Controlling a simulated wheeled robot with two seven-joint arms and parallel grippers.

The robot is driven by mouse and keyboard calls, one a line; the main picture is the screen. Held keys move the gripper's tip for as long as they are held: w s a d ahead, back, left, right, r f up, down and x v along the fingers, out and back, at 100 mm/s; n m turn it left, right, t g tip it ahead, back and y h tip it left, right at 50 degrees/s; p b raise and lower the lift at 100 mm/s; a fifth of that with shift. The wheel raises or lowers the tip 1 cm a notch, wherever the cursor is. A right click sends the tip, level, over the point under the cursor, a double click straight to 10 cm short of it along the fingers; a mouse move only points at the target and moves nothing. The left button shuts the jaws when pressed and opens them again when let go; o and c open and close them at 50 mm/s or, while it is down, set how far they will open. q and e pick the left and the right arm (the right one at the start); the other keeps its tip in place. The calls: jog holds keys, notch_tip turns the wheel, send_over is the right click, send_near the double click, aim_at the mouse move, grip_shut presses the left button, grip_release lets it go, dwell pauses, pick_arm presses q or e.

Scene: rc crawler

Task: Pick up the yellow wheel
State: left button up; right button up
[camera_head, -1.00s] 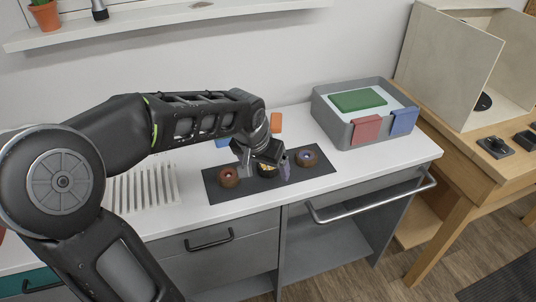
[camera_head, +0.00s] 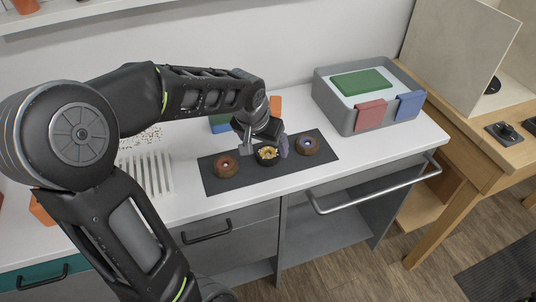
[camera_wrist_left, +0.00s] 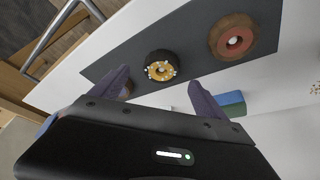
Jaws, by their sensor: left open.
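The yellow wheel (camera_head: 267,153), a black tyre with a yellow hub, lies on a dark mat (camera_head: 212,185) between two brown wheels. It also shows in the left wrist view (camera_wrist_left: 161,67), ahead of the fingertips. My left gripper (camera_head: 264,146) is open above and just behind the wheel, with nothing between its fingers. In the left wrist view the fingers of my left gripper (camera_wrist_left: 157,82) are spread wide, with the yellow wheel lying beyond the gap between them. My right gripper does not show.
A brown wheel with a red hub (camera_head: 226,166) lies left of the yellow one, and a brown wheel with a purple hub (camera_head: 307,145) lies right. A grey bin (camera_head: 345,121) stands at the back right. A white slatted rack (camera_head: 150,174) is on the left.

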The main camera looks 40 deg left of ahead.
aim_at(268, 154)
pick_arm(q)
jog(key=p+x, duration=0.1)
jog(key=x, duration=0.4)
jog(key=shift+a+f, duration=0.15)
jog(key=shift+c, duration=0.3)
dwell(0.4)
jog(key=c, duration=1.4)
